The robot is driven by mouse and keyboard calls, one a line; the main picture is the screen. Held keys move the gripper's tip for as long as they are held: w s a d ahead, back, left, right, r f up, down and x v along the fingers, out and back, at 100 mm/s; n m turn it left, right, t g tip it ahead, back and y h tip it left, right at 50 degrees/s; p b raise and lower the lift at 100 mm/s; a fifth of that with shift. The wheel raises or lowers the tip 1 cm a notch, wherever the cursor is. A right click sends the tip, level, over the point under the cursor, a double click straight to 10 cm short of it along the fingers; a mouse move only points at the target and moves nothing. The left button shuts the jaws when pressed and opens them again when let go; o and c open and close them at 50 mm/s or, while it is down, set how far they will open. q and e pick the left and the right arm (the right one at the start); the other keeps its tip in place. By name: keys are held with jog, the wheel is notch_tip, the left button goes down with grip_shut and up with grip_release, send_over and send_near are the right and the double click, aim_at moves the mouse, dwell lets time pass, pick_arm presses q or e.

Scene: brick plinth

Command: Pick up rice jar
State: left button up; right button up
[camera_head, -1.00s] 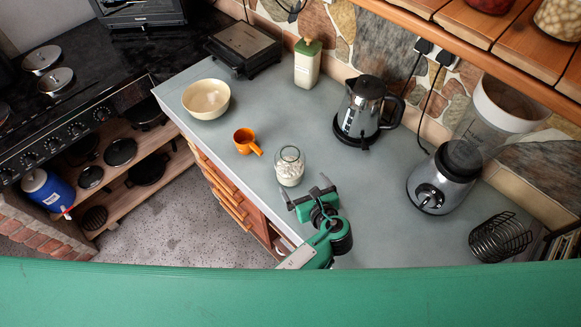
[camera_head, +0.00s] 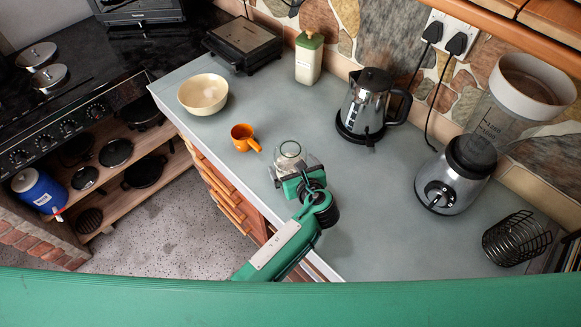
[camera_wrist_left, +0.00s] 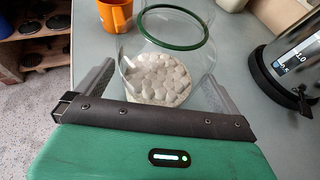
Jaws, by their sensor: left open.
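The rice jar is a clear glass jar (camera_head: 289,152) with a green-edged open rim, standing upright on the grey counter. In the left wrist view the jar (camera_wrist_left: 160,75) holds white, lumpy contents. My left gripper (camera_head: 291,172) is open at the jar, with one finger on each side of it. In the left wrist view the fingers of the left gripper (camera_wrist_left: 155,92) flank the lower part of the glass. I cannot tell whether they touch it. In the head view the gripper hides the jar's lower part. My right gripper is not in view.
An orange cup (camera_head: 243,138) stands close by on the left, with a cream bowl (camera_head: 203,95) behind it. A kettle (camera_head: 366,105) and a blender (camera_head: 460,170) stand to the right. A wire holder (camera_head: 515,240) is at front right. The counter (camera_head: 375,215) between is clear.

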pick_arm(q)
jog(key=shift+r, duration=0.1)
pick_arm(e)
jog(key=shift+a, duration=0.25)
pick_arm(q)
jog(key=c, duration=1.3)
jog(key=shift+c, duration=0.2)
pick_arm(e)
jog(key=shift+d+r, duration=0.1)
pick_arm(q)
jog(key=shift+r+p, duration=0.25)
jog(key=shift+p, duration=0.05)
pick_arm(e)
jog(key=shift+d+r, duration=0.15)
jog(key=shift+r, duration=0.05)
